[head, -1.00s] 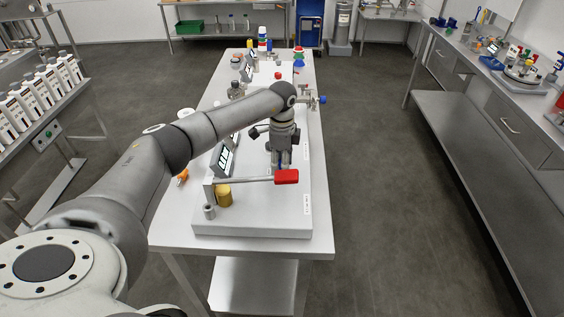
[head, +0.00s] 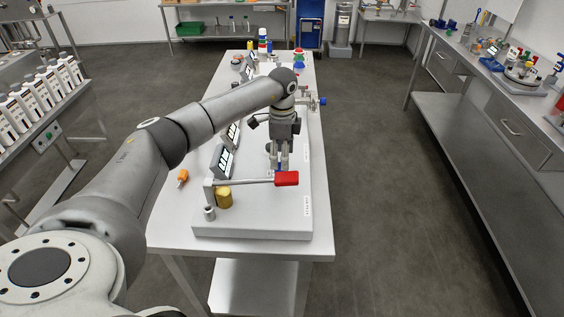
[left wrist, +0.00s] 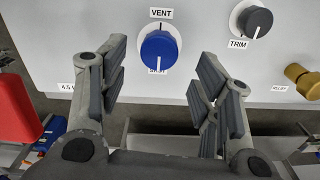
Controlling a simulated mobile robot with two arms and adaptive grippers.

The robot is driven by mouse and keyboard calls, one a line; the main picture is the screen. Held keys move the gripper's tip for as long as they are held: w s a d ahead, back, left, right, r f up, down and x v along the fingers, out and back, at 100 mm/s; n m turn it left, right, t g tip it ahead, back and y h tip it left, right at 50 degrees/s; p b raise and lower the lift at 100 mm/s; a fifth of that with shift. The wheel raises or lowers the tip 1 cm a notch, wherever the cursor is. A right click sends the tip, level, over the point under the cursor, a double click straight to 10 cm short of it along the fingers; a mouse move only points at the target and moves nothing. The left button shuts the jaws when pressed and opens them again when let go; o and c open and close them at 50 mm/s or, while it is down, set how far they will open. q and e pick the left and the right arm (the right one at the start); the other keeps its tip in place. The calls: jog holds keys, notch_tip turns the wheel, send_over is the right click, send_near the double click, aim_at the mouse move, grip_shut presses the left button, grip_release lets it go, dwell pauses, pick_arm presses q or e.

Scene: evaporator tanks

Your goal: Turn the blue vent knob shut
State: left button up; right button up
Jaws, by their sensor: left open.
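The blue vent knob (left wrist: 159,50) is on a pale panel in the left wrist view, below the VENT label (left wrist: 162,13). A label under the knob is partly covered by it. My left gripper (left wrist: 162,62) is open, with one finger on each side of the knob and visible gaps between. In the head view my left gripper (head: 281,160) points down over the white panel box (head: 255,222), and a little blue shows between its fingers. My right gripper is in neither view.
A red lever handle (head: 287,178) lies close in front of the gripper. A brass knob (head: 224,197) stands near the box's front left. In the wrist view a dark grey TRIM knob (left wrist: 258,21) is right of the vent knob. An orange-handled tool (head: 183,176) lies on the table.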

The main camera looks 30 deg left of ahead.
pick_arm(q)
notch_tip(320, 180, up, 8)
dwell(0.8)
